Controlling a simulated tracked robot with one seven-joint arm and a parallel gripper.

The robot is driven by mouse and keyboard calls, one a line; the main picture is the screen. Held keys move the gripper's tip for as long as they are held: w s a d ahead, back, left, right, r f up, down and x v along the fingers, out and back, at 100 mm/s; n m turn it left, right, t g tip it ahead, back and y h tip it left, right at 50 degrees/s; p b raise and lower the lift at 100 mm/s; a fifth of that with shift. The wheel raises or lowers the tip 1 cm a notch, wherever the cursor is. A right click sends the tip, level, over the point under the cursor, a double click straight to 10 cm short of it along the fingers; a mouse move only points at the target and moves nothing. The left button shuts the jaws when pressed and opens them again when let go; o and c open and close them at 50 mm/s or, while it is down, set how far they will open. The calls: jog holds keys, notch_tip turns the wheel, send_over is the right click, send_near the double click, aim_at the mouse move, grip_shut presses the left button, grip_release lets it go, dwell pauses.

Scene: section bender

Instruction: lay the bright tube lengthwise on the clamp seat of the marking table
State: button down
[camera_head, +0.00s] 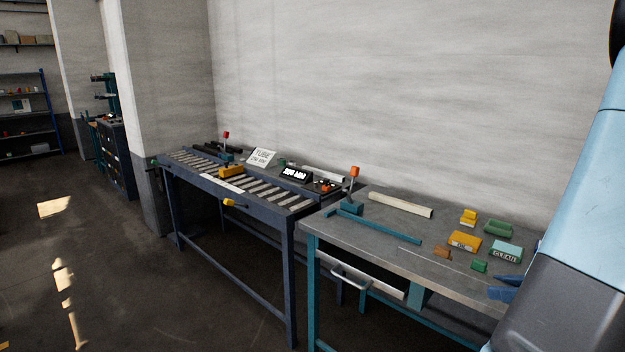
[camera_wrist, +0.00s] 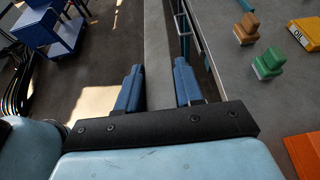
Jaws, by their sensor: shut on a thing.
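My gripper (camera_wrist: 158,88) has blue fingers closed on a pale grey bar, the bright tube (camera_wrist: 157,40). In the wrist view the tube runs away from the palm toward the top edge, beside the front edge of the grey-topped table (camera_head: 340,236). In the head view my gripper's blue fingers show low at the right, partly hidden by my arm; I cannot clearly make out the tube there. A clamp with an orange lever (camera_head: 353,173) and a teal base stands at that table's left end, beside a teal rail (camera_head: 385,228). I cannot tell which part is the clamp seat.
A cream bar (camera_head: 400,205) lies at the table's back. A yellow oil box (camera_head: 465,240), a green box (camera_head: 506,251) and small blocks stand near my gripper. A handle (camera_head: 365,282) projects below the table's front. A roller table (camera_head: 225,180) stands left; the floor in front is open.

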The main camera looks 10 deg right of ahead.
jog(key=w+a+f+m+t+h, duration=0.1)
jog(key=w+a, duration=0.1)
jog(key=w, duration=1)
jog(key=w+a+f+m+t+h, duration=0.1)
jog(key=w+a, duration=0.2)
jog(key=w, duration=0.9)
jog(key=w+a+f+m+h, duration=0.2)
jog(key=w+a+f, duration=0.2)
jog(key=w+a, duration=1.1)
jog(key=a, duration=0.3)
jog(key=shift+f, duration=0.2)
